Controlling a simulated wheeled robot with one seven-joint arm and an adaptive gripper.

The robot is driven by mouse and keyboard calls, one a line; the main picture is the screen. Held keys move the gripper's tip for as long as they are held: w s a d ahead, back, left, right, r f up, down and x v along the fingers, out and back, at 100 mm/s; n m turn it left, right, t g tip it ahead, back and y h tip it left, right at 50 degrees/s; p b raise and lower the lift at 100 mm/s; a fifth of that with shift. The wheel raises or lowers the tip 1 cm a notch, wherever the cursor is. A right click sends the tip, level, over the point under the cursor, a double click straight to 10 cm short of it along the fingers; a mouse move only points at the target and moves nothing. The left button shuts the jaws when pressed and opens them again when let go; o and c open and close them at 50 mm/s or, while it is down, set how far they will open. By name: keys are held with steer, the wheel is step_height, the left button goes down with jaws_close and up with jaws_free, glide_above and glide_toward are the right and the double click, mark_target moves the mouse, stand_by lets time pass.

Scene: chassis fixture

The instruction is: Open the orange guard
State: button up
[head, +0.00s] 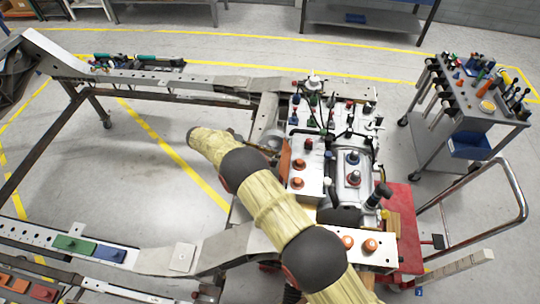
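An orange upright panel (284,161), which looks like the orange guard, stands at the left side of a white box on the chassis fixture (309,185). It is small in the head view and partly behind my arm, so I cannot tell whether it is open or shut. My arm, in a pale yellow sleeve with dark joints, reaches from the bottom right up and left across the fixture. Its far bend lies left of the panel.
Orange knobs (299,164) sit on the white box, and a silver cylinder (353,175) lies to its right. A grey tool cart (475,110) stands at the right, near a red cart (399,215) with a metal handle. Long chassis rails (160,78) extend left; open floor lies between them.

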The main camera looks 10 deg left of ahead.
steer(key=shift+o, duration=0.9)
steer(key=shift+r, duration=0.15)
steer(key=shift+r, duration=0.1)
